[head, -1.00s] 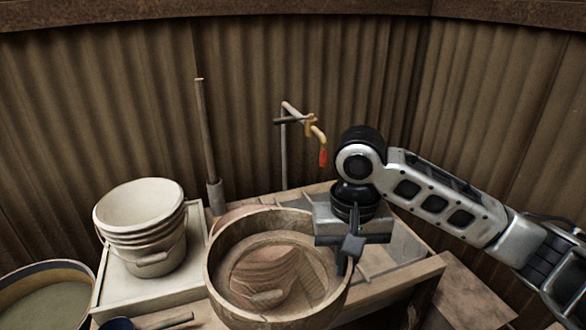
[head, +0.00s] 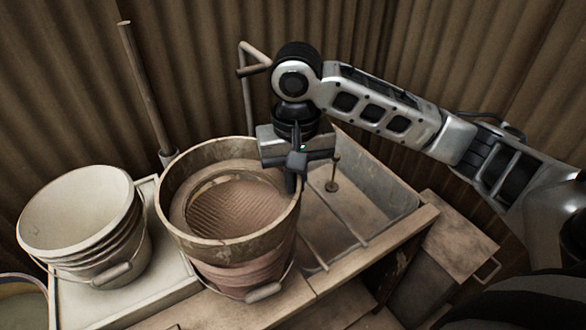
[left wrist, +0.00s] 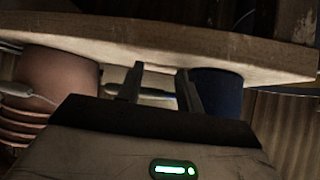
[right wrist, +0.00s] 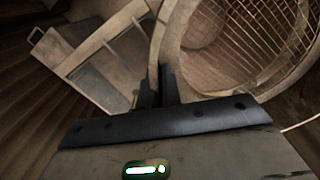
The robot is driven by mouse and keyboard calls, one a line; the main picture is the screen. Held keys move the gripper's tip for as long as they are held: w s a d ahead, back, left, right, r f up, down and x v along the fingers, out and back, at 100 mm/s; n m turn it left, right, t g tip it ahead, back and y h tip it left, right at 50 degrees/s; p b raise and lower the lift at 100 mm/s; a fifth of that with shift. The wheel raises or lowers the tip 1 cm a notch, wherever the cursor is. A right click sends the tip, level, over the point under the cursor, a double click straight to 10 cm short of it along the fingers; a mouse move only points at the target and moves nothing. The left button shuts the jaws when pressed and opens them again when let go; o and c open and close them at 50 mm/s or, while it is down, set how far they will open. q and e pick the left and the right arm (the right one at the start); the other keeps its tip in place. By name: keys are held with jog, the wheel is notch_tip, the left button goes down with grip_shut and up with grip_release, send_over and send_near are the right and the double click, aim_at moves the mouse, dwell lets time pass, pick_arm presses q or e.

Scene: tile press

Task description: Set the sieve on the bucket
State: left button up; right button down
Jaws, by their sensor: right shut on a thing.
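The sieve is a round wooden hoop (head: 222,248) with a mesh bottom, in the middle of the head view. My right gripper (head: 291,178) is shut on the right side of its rim. The pinkish bucket (head: 245,278) with a bail handle is directly under the sieve, and its inside shows through the mesh. I cannot tell whether the hoop touches the bucket's rim. In the right wrist view the sieve (right wrist: 170,45) fills the upper right, with the fingers (right wrist: 158,82) at its rim. My left gripper (left wrist: 160,70) is open and empty, seen only in the left wrist view.
A stack of white buckets (head: 82,222) stands on a pale tray (head: 150,292) at the left. A grey basin (head: 385,185) lies to the right of the sieve. A pole (head: 145,85) leans at the back wall. A blue object (left wrist: 217,90) is near my left gripper.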

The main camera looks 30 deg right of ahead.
jog(key=shift+w+f, duration=0.1)
jog(key=shift+f, duration=1.75)
pick_arm(q)
jog(key=shift+w, duration=0.1)
pick_arm(e)
jog(key=shift+f, duration=0.3)
jog(key=c, duration=1.5)
grip_release()
notch_tip(320, 180, up, 16)
